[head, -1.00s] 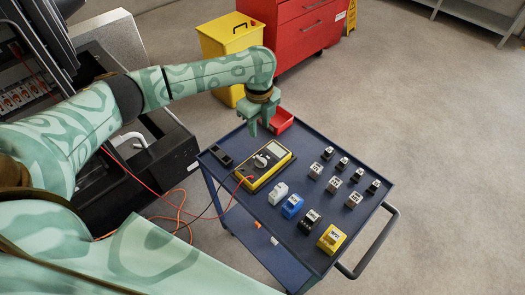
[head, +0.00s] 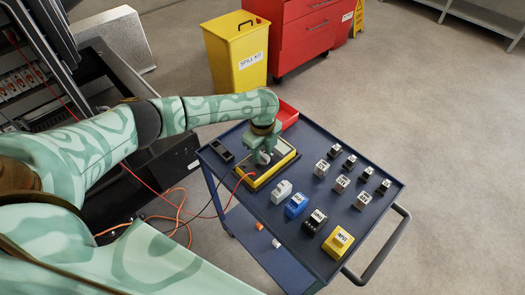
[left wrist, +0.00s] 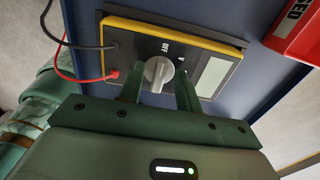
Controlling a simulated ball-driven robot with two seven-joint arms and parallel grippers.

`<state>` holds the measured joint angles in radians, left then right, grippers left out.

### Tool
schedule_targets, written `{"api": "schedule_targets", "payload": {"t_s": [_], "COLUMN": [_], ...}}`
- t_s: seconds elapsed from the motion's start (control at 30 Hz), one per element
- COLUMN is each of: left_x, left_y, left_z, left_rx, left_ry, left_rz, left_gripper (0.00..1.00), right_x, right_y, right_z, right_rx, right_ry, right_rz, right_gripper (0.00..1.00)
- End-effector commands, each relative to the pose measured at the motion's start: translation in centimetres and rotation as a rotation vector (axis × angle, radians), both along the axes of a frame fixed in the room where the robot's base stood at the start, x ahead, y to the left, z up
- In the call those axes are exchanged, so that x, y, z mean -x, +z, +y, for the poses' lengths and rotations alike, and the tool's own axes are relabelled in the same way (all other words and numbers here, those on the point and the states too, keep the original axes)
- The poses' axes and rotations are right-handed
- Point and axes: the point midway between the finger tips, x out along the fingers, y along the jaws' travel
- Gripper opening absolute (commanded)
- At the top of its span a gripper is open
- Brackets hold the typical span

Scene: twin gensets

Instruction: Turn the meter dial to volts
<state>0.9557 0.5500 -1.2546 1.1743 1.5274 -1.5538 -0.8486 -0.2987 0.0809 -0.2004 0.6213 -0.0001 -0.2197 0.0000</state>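My left gripper (head: 262,156) is over the meter. Its open fingers (left wrist: 160,98) stand on either side of the dial, with no clear grip. My right gripper is out of view.
The blue cart (head: 253,206) also carries several small labelled blocks (head: 342,184) right of the meter and a red bin (head: 288,114) behind. Red and black leads (left wrist: 62,62) run from the meter. A yellow spill-kit box (head: 238,62) stands behind.

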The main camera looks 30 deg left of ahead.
Motion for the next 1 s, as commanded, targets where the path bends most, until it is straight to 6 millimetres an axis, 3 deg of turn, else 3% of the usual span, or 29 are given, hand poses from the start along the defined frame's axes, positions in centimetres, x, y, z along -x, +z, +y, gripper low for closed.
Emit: {"api": "schedule_targets", "payload": {"t_s": [0.03, 0.13, 0.17, 0.57, 1.0], "left_x": [0.0, 0.0, 0.0, 0.0, -0.1], "left_y": [0.0, 0.0, 0.0, 0.0, 0.0], "left_z": [0.0, 0.0, 0.0, 0.0, -0.1], "left_rx": [0.000, 0.000, 0.000, 0.000, 0.000], "left_ry": [0.000, 0.000, 0.000, -0.044, -0.361], "left_rz": [0.000, 0.000, 0.000, 0.001, 0.002], "left_gripper": [0.32, 0.04, 0.00, 0.00, 0.00], "right_x": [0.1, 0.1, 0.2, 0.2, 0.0], "right_y": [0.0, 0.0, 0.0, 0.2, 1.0], "right_z": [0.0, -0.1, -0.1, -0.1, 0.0], "right_rx": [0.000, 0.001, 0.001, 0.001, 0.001], "right_ry": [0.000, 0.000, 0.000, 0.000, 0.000], "right_rz": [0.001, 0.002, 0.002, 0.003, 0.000], "right_gripper": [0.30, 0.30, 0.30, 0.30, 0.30]}}
